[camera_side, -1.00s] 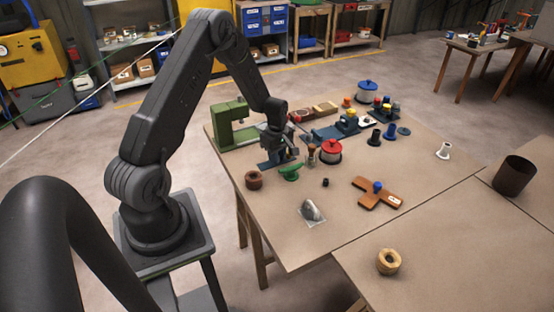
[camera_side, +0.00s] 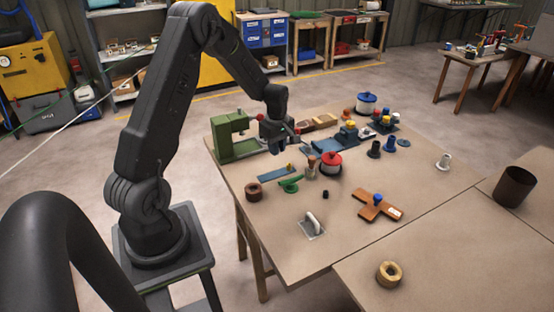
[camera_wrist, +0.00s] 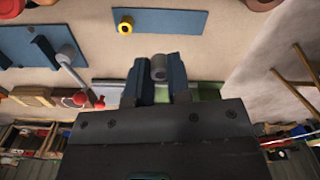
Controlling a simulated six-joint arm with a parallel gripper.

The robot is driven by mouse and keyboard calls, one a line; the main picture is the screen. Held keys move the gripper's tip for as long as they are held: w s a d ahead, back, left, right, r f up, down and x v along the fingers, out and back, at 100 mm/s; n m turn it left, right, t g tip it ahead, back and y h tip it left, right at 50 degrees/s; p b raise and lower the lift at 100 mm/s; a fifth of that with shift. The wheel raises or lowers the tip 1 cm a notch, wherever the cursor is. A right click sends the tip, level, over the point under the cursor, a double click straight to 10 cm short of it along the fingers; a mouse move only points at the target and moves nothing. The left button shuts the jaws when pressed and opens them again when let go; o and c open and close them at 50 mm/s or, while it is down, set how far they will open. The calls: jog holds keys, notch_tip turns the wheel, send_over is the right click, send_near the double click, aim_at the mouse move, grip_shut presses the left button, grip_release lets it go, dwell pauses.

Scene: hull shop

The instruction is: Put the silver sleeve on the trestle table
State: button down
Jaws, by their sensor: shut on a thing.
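My gripper (camera_side: 272,142) is shut on a small grey cylinder, the silver sleeve (camera_wrist: 158,67), which shows between the dark fingertips in the wrist view. The gripper is raised above the brown-topped table, beside a green press. In the side view I cannot make out the sleeve at the fingers. Below is a blue plate (camera_side: 277,173) with a yellow ring around a peg; it also shows in the wrist view (camera_wrist: 180,22). The brown-topped table (camera_side: 290,255) stands on wooden legs. A smaller wooden table (camera_side: 475,59) stands at the back right. I cannot tell which one is the trestle table.
The green press (camera_side: 233,138) stands close left of my gripper. A red-lidded pot (camera_side: 330,164), a brown ring (camera_side: 254,192) and a green part (camera_side: 289,185) lie nearby. A grey part on a pale plate (camera_side: 311,227) lies nearer the front. The table's front has free room.

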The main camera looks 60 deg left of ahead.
jog(key=shift+r, duration=1)
